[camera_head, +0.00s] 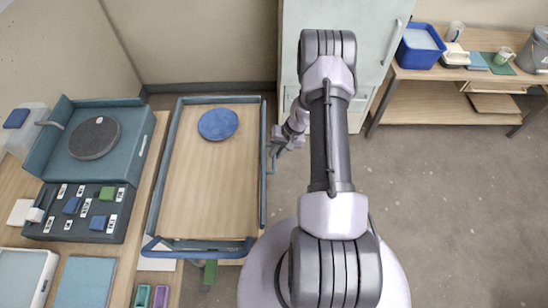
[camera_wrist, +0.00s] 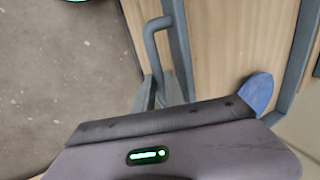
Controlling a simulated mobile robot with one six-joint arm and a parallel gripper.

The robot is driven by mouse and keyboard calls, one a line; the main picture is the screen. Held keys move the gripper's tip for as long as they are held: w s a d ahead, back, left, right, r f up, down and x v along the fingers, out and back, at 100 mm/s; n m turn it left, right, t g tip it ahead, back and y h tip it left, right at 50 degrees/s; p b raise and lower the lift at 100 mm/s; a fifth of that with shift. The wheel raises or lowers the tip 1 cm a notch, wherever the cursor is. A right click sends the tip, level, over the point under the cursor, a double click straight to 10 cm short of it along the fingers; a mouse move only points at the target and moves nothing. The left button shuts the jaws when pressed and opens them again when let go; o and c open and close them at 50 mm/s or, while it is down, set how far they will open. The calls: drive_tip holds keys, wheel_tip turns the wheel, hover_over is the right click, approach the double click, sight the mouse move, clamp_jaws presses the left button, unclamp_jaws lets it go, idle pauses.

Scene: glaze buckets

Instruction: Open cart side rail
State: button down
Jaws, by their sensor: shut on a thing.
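The cart (camera_head: 208,185) has a wooden top framed by blue-grey rails. Its right side rail (camera_head: 263,165) runs along the top's edge and has a small looped handle on its outer face. My gripper (camera_head: 274,147) is at that handle, on the outer right side of the cart, and is shut on it. In the wrist view the side rail (camera_wrist: 179,45) and the looped handle (camera_wrist: 149,45) run down behind my gripper's dark body. A round blue lid-like disc (camera_head: 218,124) lies on the far part of the cart top.
A workbench at left holds a teal box with a dark disc (camera_head: 95,138) and a dark tray of small blocks (camera_head: 80,212). A pale cabinet (camera_head: 380,40) stands behind my arm. A wooden shelf (camera_head: 430,98) with a blue tub (camera_head: 420,45) is at right. Floor is clear right of my arm.

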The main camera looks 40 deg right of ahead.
wheel_tip(320, 180, down, 9)
drive_tip(key=s+d+t+y+b, duration=0.1)
drive_tip(key=t+y+b, duration=0.8)
drive_tip(key=b, duration=1)
drive_tip(key=shift+s+d+r+y, duration=0.2)
drive_tip(key=shift+d+y, duration=0.3)
drive_tip(key=shift+y, duration=1.1)
drive_tip(key=c, duration=1.7)
unclamp_jaws()
drive_tip(key=shift+s+f, duration=0.1)
